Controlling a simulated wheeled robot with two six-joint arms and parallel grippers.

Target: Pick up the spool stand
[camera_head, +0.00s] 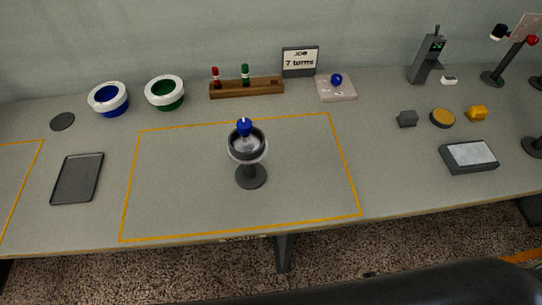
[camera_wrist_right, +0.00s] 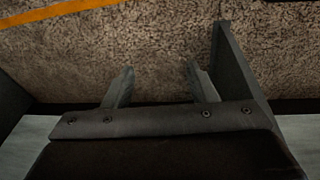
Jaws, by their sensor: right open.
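A dark stand (camera_head: 250,177) with a round foot and a ring-shaped cup stands upright in the middle of the yellow-outlined area. A blue knob (camera_head: 244,127) shows at the top of its cup. I cannot tell for sure that this is the spool stand. My right gripper (camera_wrist_right: 160,82) is open and empty in the right wrist view, its two fingers apart over the speckled floor, away from the stand. My left gripper is not in view.
A wooden rack (camera_head: 232,90) holds red and green spindles. Small blocks, a dark box (camera_head: 468,156) and pole stands occupy the right. The outlined area is otherwise clear.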

